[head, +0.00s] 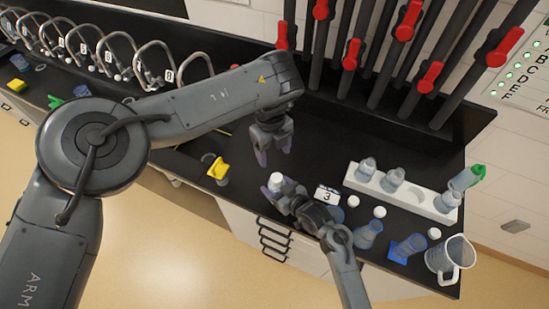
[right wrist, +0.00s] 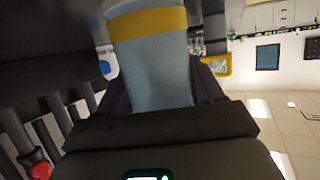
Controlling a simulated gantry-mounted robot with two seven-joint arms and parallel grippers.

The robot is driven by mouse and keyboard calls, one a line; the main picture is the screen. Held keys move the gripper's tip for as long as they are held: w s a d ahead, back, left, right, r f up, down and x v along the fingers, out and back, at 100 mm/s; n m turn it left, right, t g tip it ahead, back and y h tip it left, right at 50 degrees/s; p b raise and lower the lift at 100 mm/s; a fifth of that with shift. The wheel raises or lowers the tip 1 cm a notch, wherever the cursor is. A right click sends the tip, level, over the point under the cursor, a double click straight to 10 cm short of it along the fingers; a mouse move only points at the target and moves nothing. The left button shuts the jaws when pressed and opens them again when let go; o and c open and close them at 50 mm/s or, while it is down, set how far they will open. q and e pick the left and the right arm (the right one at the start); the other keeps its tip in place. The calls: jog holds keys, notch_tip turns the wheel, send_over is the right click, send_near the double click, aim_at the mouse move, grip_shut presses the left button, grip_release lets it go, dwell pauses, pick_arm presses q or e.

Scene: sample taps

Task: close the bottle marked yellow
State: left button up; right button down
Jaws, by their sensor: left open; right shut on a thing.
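My right gripper (head: 276,190) is shut on a pale blue-grey bottle with a yellow band (right wrist: 150,70), held between its fingers in the right wrist view. In the head view a white round top (head: 277,179) shows between the right fingers, above the bench; I cannot tell whether it is a cap or the bottle's mouth. My left gripper (head: 273,151) is open and empty, just above and behind the right one, fingers pointing down. Loose white caps lie on the bench: one (head: 353,201), another (head: 379,212) and a third (head: 434,233).
A white rack (head: 425,208) holds several bottles. A "3" card (head: 327,196) is beside my right gripper. Red-handled pipes (head: 351,54) rise behind; a yellow item (head: 218,168) is left.

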pick_arm(q)
jog(key=shift+r, duration=0.35)
pick_arm(e)
jog(key=shift+c, duration=0.4)
grip_release()
pick_arm(q)
jog(key=shift+r+p, duration=0.3)
pick_arm(e)
jog(key=v, duration=1)
jog(key=shift+s+d+r, duration=0.2)
jog(key=shift+s+d, duration=0.05)
jog(key=shift+s, duration=0.05)
